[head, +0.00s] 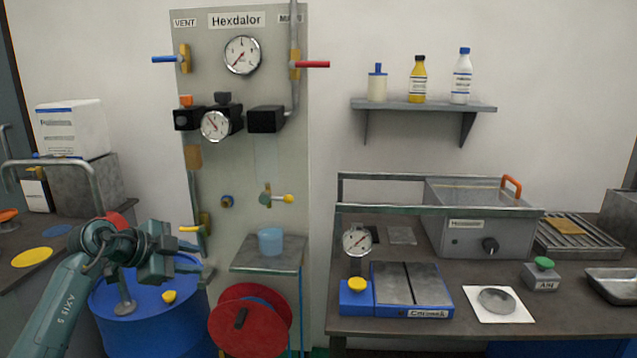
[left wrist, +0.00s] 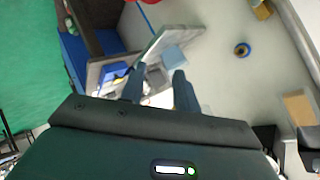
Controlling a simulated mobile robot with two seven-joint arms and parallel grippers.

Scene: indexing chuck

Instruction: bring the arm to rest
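My left arm comes in from the lower left in the head view. Its gripper (head: 204,257) is in front of the lower left part of the grey Hexdalor panel (head: 270,200), above the blue drum (head: 150,318). In the left wrist view the two fingers (left wrist: 158,84) stand apart with nothing held between them. The light blue cup (head: 270,241) stands on a small grey shelf (head: 255,263) to the right of the gripper, apart from it. The cup also shows beyond the fingertips in the left wrist view (left wrist: 174,57). My right gripper is not visible.
A red reel (head: 228,325) is below the shelf. Valve handles and gauges project from the panel. At the right, a bench (head: 460,328) holds a blue-based fixture (head: 410,285), a dial gauge (head: 357,240) and a grey bath (head: 485,238). A wall shelf (head: 425,106) carries bottles.

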